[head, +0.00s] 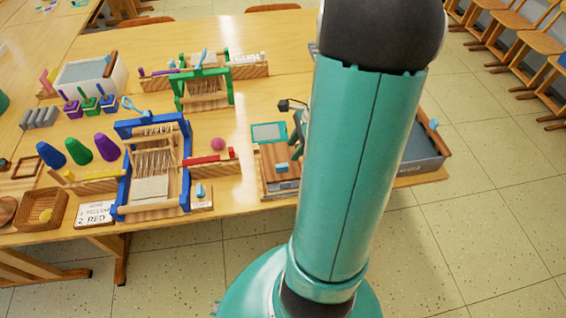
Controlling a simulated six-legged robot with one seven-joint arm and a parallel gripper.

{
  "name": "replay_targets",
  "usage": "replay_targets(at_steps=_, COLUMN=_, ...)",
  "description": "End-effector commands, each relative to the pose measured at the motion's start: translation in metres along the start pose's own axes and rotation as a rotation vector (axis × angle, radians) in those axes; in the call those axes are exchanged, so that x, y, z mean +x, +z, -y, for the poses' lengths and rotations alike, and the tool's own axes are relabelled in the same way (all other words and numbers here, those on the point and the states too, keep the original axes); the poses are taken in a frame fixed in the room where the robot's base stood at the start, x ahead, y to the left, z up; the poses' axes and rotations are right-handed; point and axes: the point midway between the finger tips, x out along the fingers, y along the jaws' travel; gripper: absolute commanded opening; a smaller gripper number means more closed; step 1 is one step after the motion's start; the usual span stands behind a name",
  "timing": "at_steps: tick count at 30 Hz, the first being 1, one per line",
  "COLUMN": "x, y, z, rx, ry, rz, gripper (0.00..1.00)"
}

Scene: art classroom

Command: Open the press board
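What looks like the press board (284,181) is a brown wooden plate with a light-blue knob on a low wooden base, near the table's front edge. It appears to lie flat. A green-framed pale panel (268,132) sits just behind it; I cannot tell whether the two are joined. My teal arm stands in front and hides the right side of this piece.
A blue-framed loom (181,170) stands left of the board, with a red bar (208,158) and a pink ball (217,144) between. A green-framed loom (205,87) stands behind. A dark tray (424,150) shows right of my arm. Bare table (290,48) lies at the back.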

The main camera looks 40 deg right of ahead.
Motion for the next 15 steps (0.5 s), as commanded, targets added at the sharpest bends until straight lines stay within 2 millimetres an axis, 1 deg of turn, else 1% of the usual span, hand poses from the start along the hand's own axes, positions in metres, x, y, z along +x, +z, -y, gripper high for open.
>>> replay_targets(at_steps=1, x=0.011, y=0.0, z=-0.001, rx=0.001, ry=0.004, rz=0.002, gripper=0.36)
replay_targets(at_steps=3, x=0.026, y=0.0, z=-0.001, rx=0.0, ry=0.005, rz=0.002, gripper=0.36)
replay_targets(at_steps=9, x=0.062, y=0.001, z=-0.001, rx=-0.003, ry=0.003, rz=0.001, gripper=0.36)
replay_targets(at_steps=12, x=0.075, y=0.001, z=0.0, rx=-0.004, ry=0.002, rz=0.0, gripper=0.36)
replay_targets(at_steps=15, x=0.082, y=0.002, z=0.0, rx=-0.004, ry=0.001, rz=0.0, gripper=0.36)
